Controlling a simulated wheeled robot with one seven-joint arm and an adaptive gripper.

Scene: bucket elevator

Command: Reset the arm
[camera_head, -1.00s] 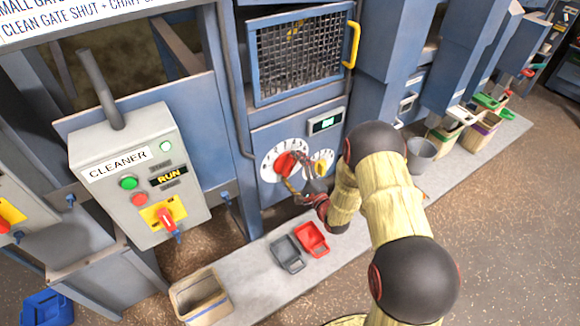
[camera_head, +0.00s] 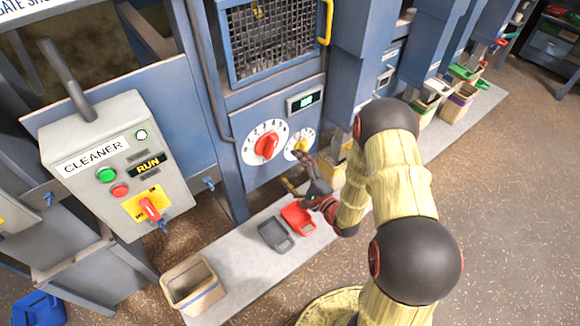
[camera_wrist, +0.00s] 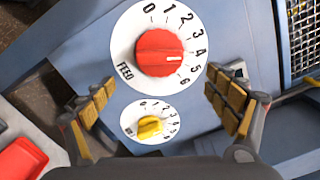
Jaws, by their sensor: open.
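My gripper (camera_head: 303,172) is open and empty, held in front of the blue panel of the machine, just below the dials. In the wrist view my gripper (camera_wrist: 165,105) shows its two yellow-padded fingers spread wide, with nothing between them. A large red knob (camera_head: 266,146) on a white numbered dial marked FEED stands clear of the fingers; it also shows in the wrist view (camera_wrist: 159,52). A smaller yellow knob (camera_wrist: 150,127) on a second dial lies below it, and it also shows in the head view (camera_head: 300,146), close above the gripper.
A bin (camera_head: 193,285) stands at the ledge's near end. The grey CLEANER box (camera_head: 118,165) is at left. Open floor lies to the right.

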